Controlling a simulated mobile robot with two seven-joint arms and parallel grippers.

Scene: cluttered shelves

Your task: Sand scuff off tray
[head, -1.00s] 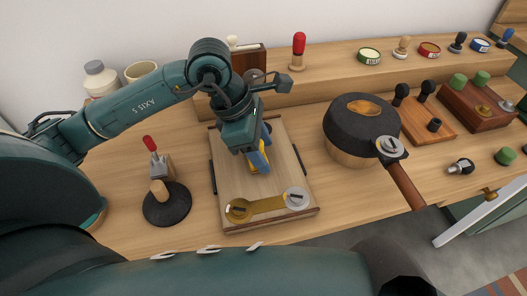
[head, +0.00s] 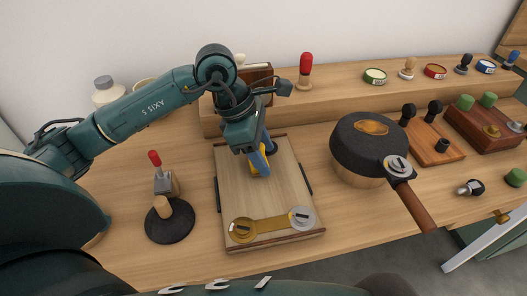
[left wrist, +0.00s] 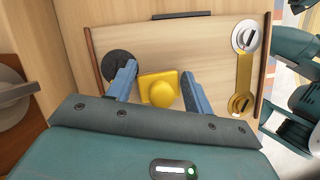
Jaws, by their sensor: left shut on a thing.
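The wooden tray (head: 240,189) lies on the bench, with a dark rim at its ends and black side handles. My left gripper (head: 262,163) reaches down over its far half with blue fingers. In the left wrist view the left gripper (left wrist: 160,90) is shut on a yellow block with a round knob (left wrist: 159,93), low over the tray (left wrist: 215,60). A dark round patch (left wrist: 115,62) shows beside the left finger, partly hidden by it. In the head view the block is mostly hidden by the fingers. My right gripper is not in view.
A brass bar with two round ends (head: 270,225) lies across the tray's near end. A dark-based stand (head: 170,222) with a red-handled tool is left of the tray. A lidded pan (head: 365,150) stands to the right, its handle towards the front. A raised shelf runs behind.

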